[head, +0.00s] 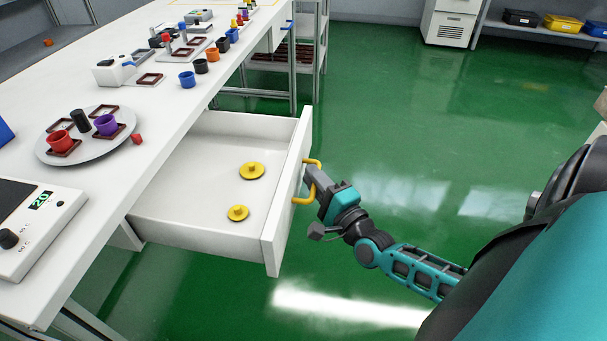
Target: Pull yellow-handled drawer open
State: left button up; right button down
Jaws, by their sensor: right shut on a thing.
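The white drawer (190,222) stands pulled well out from under the white table. Its yellow handle (304,200) is on the front panel (291,190), at the right. My right gripper (312,184) is shut on the yellow handle, and its fingers hide the handle's middle. Two yellow discs with knobs lie on the drawer floor, one farther back (252,170) and one nearer (238,213). My left gripper is not in view.
The table (150,110) carries a round grey tray (50,158) with pots, a hotplate (35,235) and several small coloured pots. A second yellow handle-free open floor area (420,130) lies clear on the right. A metal rack (308,60) stands behind the drawer.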

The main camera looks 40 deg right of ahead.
jog(key=shift+d, duration=0.1)
jog(key=c, duration=1.5)
grip_release()
jog(key=shift+s, duration=0.1)
jog(key=shift+o, duration=0.2)
jog(key=s+f, duration=0.1)
jog(key=s, duration=1.1)
jog(key=shift+s+a+f+p, duration=0.3)
jog(key=shift+s+a+p, duration=0.05)
jog(key=shift+a+p, duration=0.1)
